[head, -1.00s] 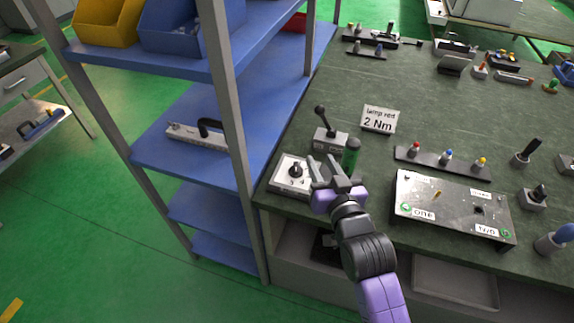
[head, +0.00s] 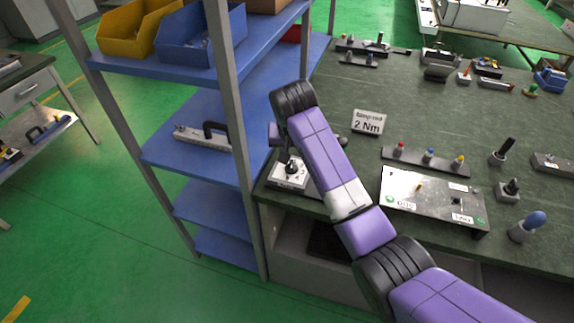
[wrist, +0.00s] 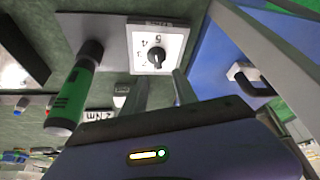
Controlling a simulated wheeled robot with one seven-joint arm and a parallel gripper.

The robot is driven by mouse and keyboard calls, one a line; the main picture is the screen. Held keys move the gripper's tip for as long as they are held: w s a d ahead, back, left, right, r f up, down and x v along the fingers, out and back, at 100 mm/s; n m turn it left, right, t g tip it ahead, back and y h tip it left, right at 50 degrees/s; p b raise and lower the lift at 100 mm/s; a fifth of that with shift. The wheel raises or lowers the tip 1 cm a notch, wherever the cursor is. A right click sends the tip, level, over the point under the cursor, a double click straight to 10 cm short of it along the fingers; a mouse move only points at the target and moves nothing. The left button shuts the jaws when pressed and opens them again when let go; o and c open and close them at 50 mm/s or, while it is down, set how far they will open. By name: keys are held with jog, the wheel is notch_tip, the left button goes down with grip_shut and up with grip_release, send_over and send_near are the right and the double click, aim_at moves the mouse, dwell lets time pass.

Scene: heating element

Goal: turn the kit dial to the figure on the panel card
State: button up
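The kit dial is a black knob on a white plate with figures around it. In the head view the plate (head: 291,177) sits at the near left corner of the green bench, partly covered by my arm. In the wrist view the knob (wrist: 155,58) shows clear; its small figures are hard to read. My gripper (wrist: 161,78) is open, its two fingers apart and pointing toward the dial, with nothing between them. In the head view my gripper (head: 288,158) is above the dial, mostly hidden by my wrist. The panel card (head: 368,122) reads "2 Nm" below a blurred line.
A green-and-black handled tool (wrist: 75,95) stands beside the dial in the wrist view. A metal panel box (head: 434,200) and a rail with coloured knobs (head: 428,160) lie to the right. A blue shelf rack (head: 190,150) with grey posts stands close on the left.

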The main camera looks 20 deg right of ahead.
aim_at(292, 164)
jog(key=shift+s+p+x, duration=0.15)
jog(key=shift+s+x, duration=0.05)
jog(key=shift+x, duration=1.7)
jog(key=shift+s+p+x, duration=0.15)
jog(key=shift+s+x, duration=0.1)
jog(key=shift+x, duration=1.7)
jog(key=shift+f, duration=0.2)
grip_shut()
